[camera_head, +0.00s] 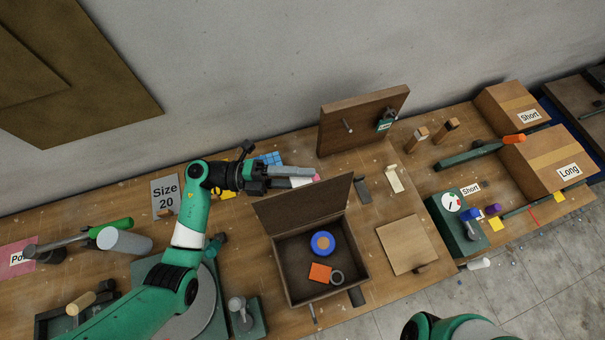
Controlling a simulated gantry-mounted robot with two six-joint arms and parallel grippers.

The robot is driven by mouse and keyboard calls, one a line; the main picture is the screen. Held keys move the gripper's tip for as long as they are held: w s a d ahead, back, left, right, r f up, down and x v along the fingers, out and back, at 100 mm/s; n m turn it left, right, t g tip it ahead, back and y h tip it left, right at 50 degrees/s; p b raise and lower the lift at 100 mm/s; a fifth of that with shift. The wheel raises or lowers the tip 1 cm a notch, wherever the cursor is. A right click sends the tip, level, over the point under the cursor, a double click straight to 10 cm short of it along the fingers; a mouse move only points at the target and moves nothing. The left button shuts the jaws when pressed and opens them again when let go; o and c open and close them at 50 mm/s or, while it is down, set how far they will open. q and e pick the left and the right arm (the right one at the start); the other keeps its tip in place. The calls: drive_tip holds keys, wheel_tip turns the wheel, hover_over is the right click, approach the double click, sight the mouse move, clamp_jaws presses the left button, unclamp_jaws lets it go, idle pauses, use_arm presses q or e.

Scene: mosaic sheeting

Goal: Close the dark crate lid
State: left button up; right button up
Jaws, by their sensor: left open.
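The dark crate (281,272) stands open on the bench near the middle. Its dark lid (303,207) is raised along the crate's far edge and leans back. Inside the crate are a blue ring-shaped item (322,243), an orange block (320,272) and a small grey ring (337,277). My left gripper (314,174) is open just beyond the lid's upper edge in the picture, pointing right. I cannot tell whether it touches the lid. Of my right arm only a green part shows at the bottom edge; its gripper is out of view.
A wooden panel (356,121) with a peg stands upright behind. A flat wooden board (407,245) lies right of the crate. A green box with a dial (452,228) and cardboard boxes (545,160) are farther right. A sign reading "Size 20" (165,194) stands left.

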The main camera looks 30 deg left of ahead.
use_arm(q)
clamp_jaws()
idle(1.5)
